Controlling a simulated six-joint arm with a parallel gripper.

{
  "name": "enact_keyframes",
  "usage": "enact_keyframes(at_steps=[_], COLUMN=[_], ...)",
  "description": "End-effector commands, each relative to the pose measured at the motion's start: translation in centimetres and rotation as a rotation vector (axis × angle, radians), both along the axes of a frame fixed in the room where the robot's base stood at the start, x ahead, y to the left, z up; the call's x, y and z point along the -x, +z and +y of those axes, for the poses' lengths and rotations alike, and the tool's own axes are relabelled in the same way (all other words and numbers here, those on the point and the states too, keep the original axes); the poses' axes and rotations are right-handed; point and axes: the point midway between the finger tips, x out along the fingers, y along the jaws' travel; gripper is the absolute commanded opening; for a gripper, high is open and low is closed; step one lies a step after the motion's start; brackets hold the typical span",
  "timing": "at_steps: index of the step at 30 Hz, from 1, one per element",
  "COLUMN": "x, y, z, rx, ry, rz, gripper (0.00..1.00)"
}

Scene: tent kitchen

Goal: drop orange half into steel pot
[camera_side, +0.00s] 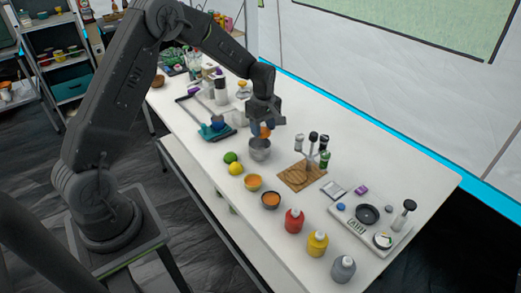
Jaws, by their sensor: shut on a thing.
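My gripper (264,126) is shut on the orange half (265,132) and holds it low over the steel pot (260,149). The steel pot is a small grey vessel standing on the white table (190,129). The orange half shows as a small orange patch below the fingers, at the pot's upper edge in the picture. I cannot tell whether it touches the rim. The inside of the pot is mostly hidden.
A lime (230,157) and a lemon (236,169) lie left of the pot. A wooden board (301,176) with upright utensils is to the right. A teal tray (216,131) lies behind left. Bottles (294,220) line the near edge.

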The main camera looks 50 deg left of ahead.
Motion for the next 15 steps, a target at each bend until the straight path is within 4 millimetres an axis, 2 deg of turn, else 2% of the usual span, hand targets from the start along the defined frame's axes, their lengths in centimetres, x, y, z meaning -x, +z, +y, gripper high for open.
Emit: enact_keyframes(at_steps=[4, 5, 13, 15], x=[-0.01, -0.01, -0.02, -0.02], y=[0.01, 0.02, 0.04, 0.04], z=[0.0, 0.0, 0.01, 0.01], rx=[0.0, 0.0, 0.0, 0.0], ry=[0.0, 0.0, 0.0, 0.0], rz=[0.0, 0.0, -0.001, -0.001], gripper=[0.33, 0.51, 0.77, 0.79])
